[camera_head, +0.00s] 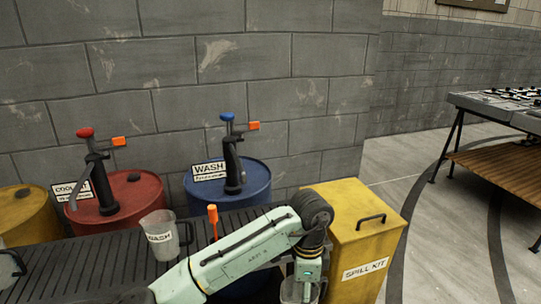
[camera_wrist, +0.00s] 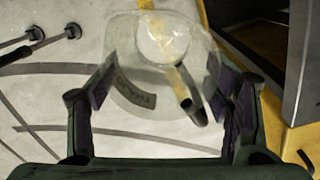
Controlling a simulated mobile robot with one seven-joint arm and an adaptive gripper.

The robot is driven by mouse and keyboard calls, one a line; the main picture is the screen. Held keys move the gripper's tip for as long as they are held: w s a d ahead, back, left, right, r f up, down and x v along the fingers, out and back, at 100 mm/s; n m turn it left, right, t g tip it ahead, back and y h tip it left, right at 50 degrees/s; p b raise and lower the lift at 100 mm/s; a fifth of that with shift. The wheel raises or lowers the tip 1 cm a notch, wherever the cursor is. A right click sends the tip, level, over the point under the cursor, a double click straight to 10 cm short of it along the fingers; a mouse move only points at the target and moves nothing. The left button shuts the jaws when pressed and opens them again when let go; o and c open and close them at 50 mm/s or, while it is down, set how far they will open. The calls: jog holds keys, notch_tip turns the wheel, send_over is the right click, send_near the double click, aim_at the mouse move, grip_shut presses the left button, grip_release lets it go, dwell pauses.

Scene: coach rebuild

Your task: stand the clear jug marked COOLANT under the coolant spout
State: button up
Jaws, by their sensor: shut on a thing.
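My gripper (camera_head: 306,283) is at the bottom of the head view, in front of the yellow spill kit bin. It is shut on a clear jug (camera_head: 291,292), which also shows between the fingers in the wrist view (camera_wrist: 150,85). That jug's label is too blurred to read. The red drum (camera_head: 150,196) at the left carries a red-topped pump (camera_head: 101,180) with a spout pointing down and left. Its sign (camera_head: 68,190) begins "COOL" and is partly covered by the pump. My gripper is well to the right of this spout and nearer the camera.
A clear jug marked WASH (camera_head: 158,236) stands on the dark ribbed bench (camera_head: 90,262). Another jug (camera_head: 10,264) is cut off at the left edge. A blue WASH drum (camera_head: 255,184) stands behind the bench. The yellow spill kit bin (camera_head: 365,235) is at the right.

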jog(key=a+f+n, duration=0.4)
jog(key=f+n, duration=0.5)
jog(key=f, duration=0.6)
jog(key=a+f+n, duration=0.3)
jog(key=f+n, duration=0.6)
jog(key=f, duration=0.7)
jog(key=shift+w+a+n, duration=0.3)
jog(key=shift+a+n, duration=0.1)
jog(key=shift+t, duration=0.3)
jog(key=shift+s+d+h, duration=0.1)
jog(key=shift+s+h, duration=0.05)
jog(key=shift+h, duration=0.15)
jog(key=shift+a, duration=0.2)
jog(key=shift+d, duration=0.1)
jog(key=shift+d, duration=0.1)
